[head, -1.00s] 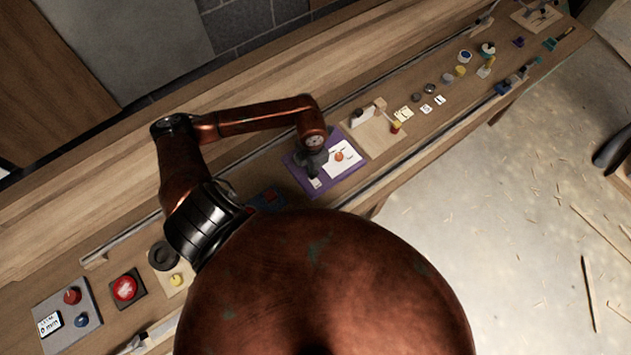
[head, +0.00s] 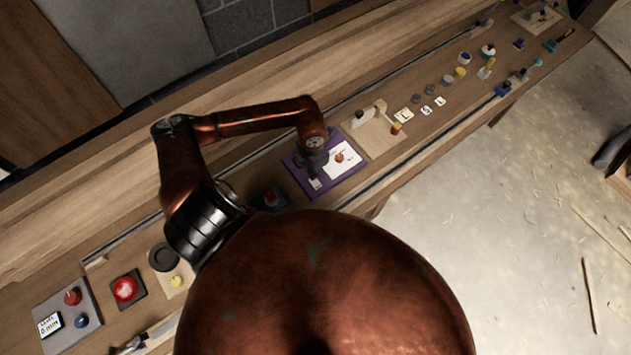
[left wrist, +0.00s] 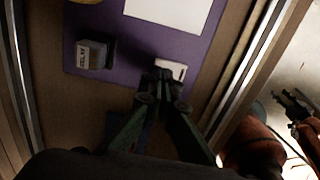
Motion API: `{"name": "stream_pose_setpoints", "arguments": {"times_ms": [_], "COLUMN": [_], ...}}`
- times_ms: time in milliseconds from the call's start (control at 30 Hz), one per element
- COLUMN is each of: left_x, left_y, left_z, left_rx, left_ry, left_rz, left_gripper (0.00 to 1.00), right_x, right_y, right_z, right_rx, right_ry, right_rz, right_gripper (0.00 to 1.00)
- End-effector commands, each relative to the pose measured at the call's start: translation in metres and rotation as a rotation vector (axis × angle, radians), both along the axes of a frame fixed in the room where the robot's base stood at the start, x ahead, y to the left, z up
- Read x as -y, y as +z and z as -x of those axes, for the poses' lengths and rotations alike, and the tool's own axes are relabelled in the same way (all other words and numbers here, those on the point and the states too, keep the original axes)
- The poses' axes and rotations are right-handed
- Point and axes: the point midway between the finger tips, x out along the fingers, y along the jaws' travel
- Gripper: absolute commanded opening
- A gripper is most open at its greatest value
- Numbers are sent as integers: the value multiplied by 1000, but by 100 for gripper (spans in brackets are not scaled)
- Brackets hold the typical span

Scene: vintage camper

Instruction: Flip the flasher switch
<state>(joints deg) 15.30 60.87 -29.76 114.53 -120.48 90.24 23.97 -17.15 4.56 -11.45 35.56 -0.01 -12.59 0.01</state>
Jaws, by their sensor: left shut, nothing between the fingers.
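The purple board (head: 342,178) lies on the bench and carries a white card (head: 344,158). A small white switch plate (head: 316,184) sits near the board's front edge and shows in the left wrist view (left wrist: 174,68). I take it to be the flasher switch; no label is readable. My left gripper (head: 314,170) is shut and empty. In the left wrist view its fingertips (left wrist: 164,78) are right beside the plate and partly cover it; contact cannot be told. A box marked relay (left wrist: 93,54) stands on the board. My right gripper (left wrist: 298,106) is off to the right, its opening unclear.
A wooden board with an upright lever (head: 381,108) stands beyond the purple board. A red button (head: 125,289) and a grey panel with knobs (head: 84,296) sit at the near left. A metal rail (head: 250,155) runs along the bench. The floor at right has scattered sticks.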

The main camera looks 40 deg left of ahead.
Motion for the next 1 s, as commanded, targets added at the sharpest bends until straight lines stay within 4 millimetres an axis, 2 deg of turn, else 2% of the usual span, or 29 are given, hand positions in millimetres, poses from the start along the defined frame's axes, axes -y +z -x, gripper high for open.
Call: {"name": "stream_pose_setpoints", "arguments": {"times_ms": [1000], "left_x": [0], "left_y": [-10], "left_z": [0], "left_rx": [0], "left_ry": [0], "left_rz": [0], "left_gripper": [0], "right_x": [0], "right_y": [-9], "right_z": [1], "right_rx": [-2], "right_ry": [0], "right_rz": [0], "right_gripper": [40]}}
